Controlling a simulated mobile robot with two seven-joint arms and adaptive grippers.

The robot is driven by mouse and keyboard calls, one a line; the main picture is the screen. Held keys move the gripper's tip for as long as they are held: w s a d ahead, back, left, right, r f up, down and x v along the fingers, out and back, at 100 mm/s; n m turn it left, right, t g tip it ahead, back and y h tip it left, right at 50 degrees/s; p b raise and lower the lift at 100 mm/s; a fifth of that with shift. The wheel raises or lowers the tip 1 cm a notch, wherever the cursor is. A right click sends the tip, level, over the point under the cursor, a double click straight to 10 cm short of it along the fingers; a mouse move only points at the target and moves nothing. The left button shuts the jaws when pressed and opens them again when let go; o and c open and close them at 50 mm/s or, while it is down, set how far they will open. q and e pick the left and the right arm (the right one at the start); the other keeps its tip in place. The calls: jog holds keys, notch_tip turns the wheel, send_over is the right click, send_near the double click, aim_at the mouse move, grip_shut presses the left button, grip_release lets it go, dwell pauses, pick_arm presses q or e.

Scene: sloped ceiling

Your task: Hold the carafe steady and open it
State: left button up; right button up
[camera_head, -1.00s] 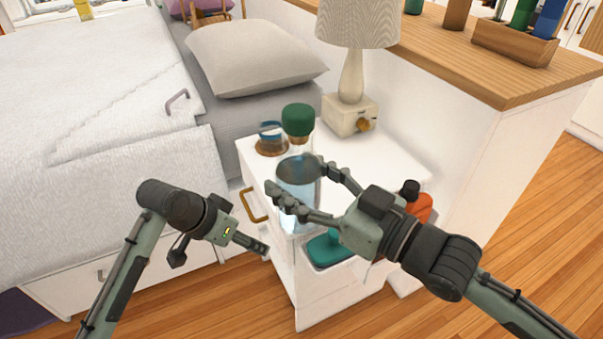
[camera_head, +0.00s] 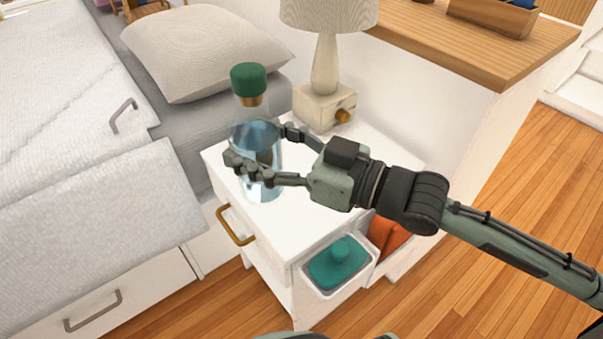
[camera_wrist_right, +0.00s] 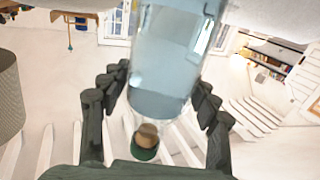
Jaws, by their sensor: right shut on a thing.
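The clear glass carafe (camera_head: 264,190) is upright over the white nightstand top (camera_head: 325,215); I cannot tell whether its base touches. Its green-topped cork stopper (camera_head: 248,78) sits in the neck. My right gripper (camera_head: 262,152) comes from the right and is shut on the carafe's body, below the stopper. In the right wrist view, the carafe (camera_wrist_right: 170,70) is between the fingers (camera_wrist_right: 150,98), with the stopper (camera_wrist_right: 146,150) below it in the picture. My left gripper is out of view.
A lamp (camera_head: 325,75) with a cream base stands behind the carafe. A bed with a grey pillow (camera_head: 205,52) is to the left. An open compartment holds a teal-lidded item (camera_head: 338,263) and an orange one (camera_head: 388,236). A wooden ledge (camera_head: 480,55) is at back right.

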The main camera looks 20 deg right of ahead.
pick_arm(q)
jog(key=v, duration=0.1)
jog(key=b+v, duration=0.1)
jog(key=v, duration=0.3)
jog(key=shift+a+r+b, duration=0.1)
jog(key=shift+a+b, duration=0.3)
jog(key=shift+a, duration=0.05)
pick_arm(e)
jog(key=w+d+f, duration=0.3)
jog(key=d+f, duration=0.5)
jog(key=f, duration=0.1)
jog(key=shift+w+d, duration=0.15)
jog(key=shift+w, duration=0.05)
jog(key=shift+f, duration=0.15)
jog(key=o, duration=1.8)
jog(key=shift+f, duration=0.2)
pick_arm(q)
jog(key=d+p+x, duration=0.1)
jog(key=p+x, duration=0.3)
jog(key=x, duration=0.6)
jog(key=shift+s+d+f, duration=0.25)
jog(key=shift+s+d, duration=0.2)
pick_arm(e)
jog(key=shift+r+v, duration=0.2)
jog(key=shift+v, duration=5.85)
